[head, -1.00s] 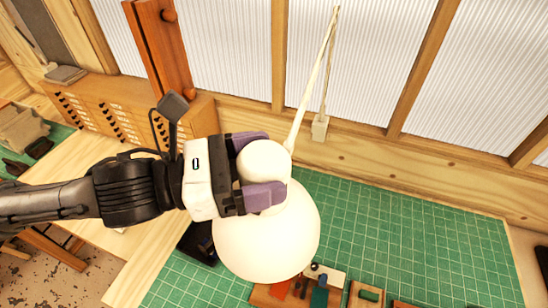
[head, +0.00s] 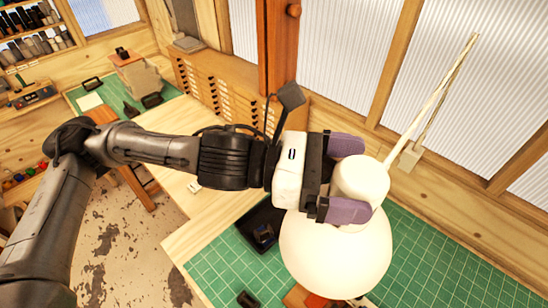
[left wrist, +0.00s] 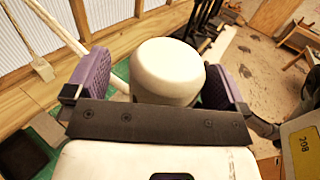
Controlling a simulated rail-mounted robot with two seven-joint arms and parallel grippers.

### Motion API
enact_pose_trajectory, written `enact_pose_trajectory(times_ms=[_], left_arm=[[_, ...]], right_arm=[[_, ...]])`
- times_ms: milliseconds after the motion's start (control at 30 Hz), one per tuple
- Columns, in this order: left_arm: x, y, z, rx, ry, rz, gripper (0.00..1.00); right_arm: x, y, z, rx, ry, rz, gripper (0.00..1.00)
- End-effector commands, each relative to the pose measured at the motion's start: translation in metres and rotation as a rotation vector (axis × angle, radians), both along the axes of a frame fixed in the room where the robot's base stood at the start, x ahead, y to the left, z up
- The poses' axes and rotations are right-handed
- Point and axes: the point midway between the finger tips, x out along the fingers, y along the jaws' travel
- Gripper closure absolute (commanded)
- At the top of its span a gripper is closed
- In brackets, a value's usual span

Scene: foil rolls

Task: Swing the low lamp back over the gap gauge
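The low lamp's round white shade (head: 335,255) hangs over the green mat, with a white cap (head: 362,178) on top and a thin pale arm (head: 425,95) reaching back to the wall. My left gripper (head: 350,178) has its purple fingers on either side of the cap. The left wrist view shows the cap (left wrist: 168,70) between the fingers, with a gap on its left side; the right finger looks close to it. The gripper is open. I cannot pick out the gap gauge; the shade covers much of the mat. My right gripper is not in view.
A black tray (head: 262,228) lies left of the shade. A small dark object (head: 248,299) and a reddish-brown wooden piece (head: 300,296) show at the bottom edge. The green mat (head: 430,255) is clear on the right. A wooden post (head: 278,60) stands behind.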

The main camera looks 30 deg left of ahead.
Motion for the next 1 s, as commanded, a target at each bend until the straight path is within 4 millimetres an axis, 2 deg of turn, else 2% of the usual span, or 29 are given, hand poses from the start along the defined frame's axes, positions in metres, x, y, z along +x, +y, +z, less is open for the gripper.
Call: enact_pose_trajectory(times_ms=[233,400,733,1000], left_arm=[[-0.009,0.027,0.005,0.003,0.000,0.012,0.01],[-0.022,0.055,0.001,0.001,-0.004,0.011,0.01],[-0.034,0.077,0.002,-0.001,-0.005,0.006,0.01],[-0.039,0.087,0.001,0.006,-0.006,0.003,0.01]], right_arm=[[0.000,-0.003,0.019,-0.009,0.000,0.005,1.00],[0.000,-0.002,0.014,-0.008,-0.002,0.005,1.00],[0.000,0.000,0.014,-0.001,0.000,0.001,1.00],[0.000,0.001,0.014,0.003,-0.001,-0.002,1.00]])
